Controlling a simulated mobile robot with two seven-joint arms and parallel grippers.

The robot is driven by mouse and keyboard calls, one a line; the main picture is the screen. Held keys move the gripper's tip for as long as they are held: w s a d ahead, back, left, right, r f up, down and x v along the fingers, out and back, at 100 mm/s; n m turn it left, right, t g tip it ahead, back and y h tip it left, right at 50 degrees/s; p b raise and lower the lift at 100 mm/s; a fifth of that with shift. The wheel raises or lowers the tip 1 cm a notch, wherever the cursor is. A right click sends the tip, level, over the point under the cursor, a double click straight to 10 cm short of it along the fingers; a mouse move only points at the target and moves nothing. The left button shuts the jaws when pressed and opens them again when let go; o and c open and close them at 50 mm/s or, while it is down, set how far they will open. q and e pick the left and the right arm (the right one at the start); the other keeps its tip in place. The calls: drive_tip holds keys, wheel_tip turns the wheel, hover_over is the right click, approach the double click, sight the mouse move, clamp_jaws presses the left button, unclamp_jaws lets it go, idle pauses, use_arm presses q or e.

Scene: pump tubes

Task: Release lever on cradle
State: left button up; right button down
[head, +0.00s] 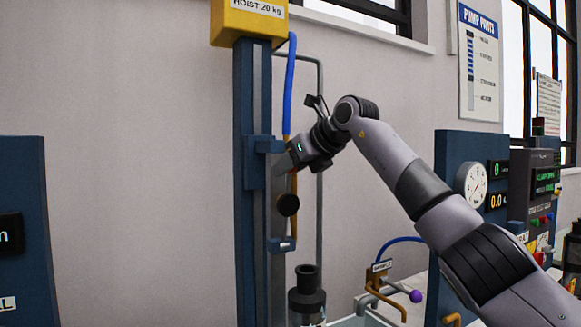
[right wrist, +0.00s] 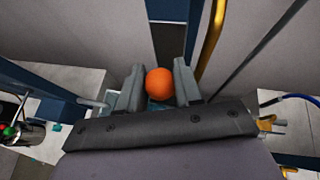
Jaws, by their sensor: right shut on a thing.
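My right gripper (head: 285,162) reaches in from the right to the blue carriage (head: 267,146) on the hoist column. In the right wrist view its two grey fingers (right wrist: 158,88) stand on either side of an orange ball knob (right wrist: 160,84) and are shut on it. The knob looks like the end of the lever; the lever's shaft is hidden. In the head view the gripper hides the knob. A lower blue bracket (head: 281,245) is on the same column, below a dark round knob (head: 288,205). I cannot tell which part is the cradle. My left gripper is not in view.
The blue hoist column (head: 252,110) with its yellow head (head: 249,20) stands close beside the gripper. A blue hose (head: 290,85) and pipes run behind it. A dark cylindrical fitting (head: 307,298) stands below. A gauge panel (head: 471,184) is at right.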

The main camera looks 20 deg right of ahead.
drive_tip(key=shift+d, duration=0.1)
drive_tip(key=c, duration=0.8)
unclamp_jaws()
drive_tip(key=shift+w, duration=0.1)
drive_tip(key=shift+s+d+r+b, duration=0.1)
drive_tip(key=shift+s+r+b, duration=0.05)
drive_tip(key=shift+s+b, duration=0.2)
drive_tip(key=b+v, duration=0.1)
drive_tip(key=v, duration=0.5)
drive_tip(key=shift+s+b, duration=0.15)
drive_tip(key=shift+b, duration=0.15)
drive_tip(key=shift+r, duration=0.1)
